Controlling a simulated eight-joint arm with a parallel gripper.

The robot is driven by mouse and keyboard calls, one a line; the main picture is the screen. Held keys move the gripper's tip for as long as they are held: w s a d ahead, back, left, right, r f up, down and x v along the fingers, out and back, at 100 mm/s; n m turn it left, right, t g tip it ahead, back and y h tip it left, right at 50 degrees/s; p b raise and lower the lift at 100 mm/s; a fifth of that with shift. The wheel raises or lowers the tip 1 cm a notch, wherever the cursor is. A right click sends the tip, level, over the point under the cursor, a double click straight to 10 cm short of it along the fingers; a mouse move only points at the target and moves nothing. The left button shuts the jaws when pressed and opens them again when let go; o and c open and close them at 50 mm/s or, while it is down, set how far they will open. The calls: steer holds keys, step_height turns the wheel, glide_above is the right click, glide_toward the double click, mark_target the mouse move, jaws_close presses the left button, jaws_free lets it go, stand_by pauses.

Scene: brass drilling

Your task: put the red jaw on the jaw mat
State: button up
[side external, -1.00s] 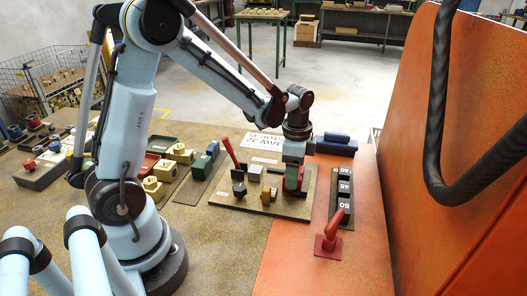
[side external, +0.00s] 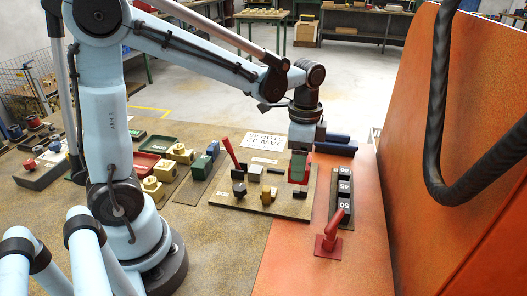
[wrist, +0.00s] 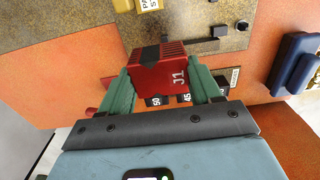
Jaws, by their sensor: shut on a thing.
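The red jaw (wrist: 150,75), marked J1, sits between the two green fingers of my gripper (wrist: 158,90) in the wrist view. In the side view my gripper (side external: 300,165) is shut on it above the right part of the brown fixture board (side external: 235,204). The jaw is mostly hidden by the fingers there, and it appears raised off the board.
A red lever (side external: 228,150) stands up from the board, between my gripper and the dark mat. A numbered block rack (side external: 344,187) and a red-handled tool (side external: 327,243) are at the right. Yellow blocks (side external: 152,190) and trays lie farther left.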

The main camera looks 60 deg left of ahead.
steer(key=s+d+r, duration=0.3)
steer(key=d+r, duration=0.1)
steer(key=d, duration=0.2)
steer(key=s+a+f, duration=0.1)
steer(key=s+a, duration=0.2)
steer(key=a, duration=0.4)
steer(key=s+a+f, duration=0.1)
steer(key=s+a, duration=0.3)
steer(key=a, duration=0.4)
steer(key=shift+s+a+f, duration=1.15)
steer(key=shift+s+a, duration=0.05)
steer(key=shift+s, duration=0.75)
steer(key=shift+s+a+f, duration=1.1)
steer(key=shift+s+a, duration=0.1)
steer(key=shift+s, duration=0.75)
steer(key=shift+s+a+f, duration=1.15)
steer(key=shift+s+a, duration=0.05)
steer(key=shift+s, duration=0.75)
steer(key=shift+f, duration=1.45)
steer(key=o, duration=1.5)
